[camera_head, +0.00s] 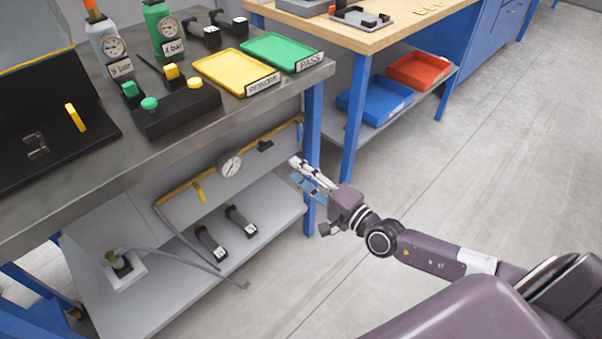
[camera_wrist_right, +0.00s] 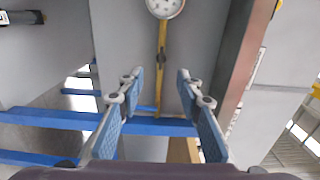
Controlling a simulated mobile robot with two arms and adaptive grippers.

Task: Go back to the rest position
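My right gripper (camera_head: 308,178) is in front of the workbench's right end, below the level of its top, beside a blue table leg. In the right wrist view its two blue-padded fingers (camera_wrist_right: 160,110) stand apart with nothing between them, so it is open and empty. The right arm reaches in from the lower right of the head view. My left gripper does not show in either view.
The metal workbench (camera_head: 235,115) carries a yellow tray (camera_head: 225,66), a green tray (camera_head: 272,48) and a black button box (camera_head: 178,108). A pressure gauge (camera_head: 230,164) sits on a yellow pipe below. A wooden-topped bench (camera_head: 340,35) stands behind. The floor at right is clear.

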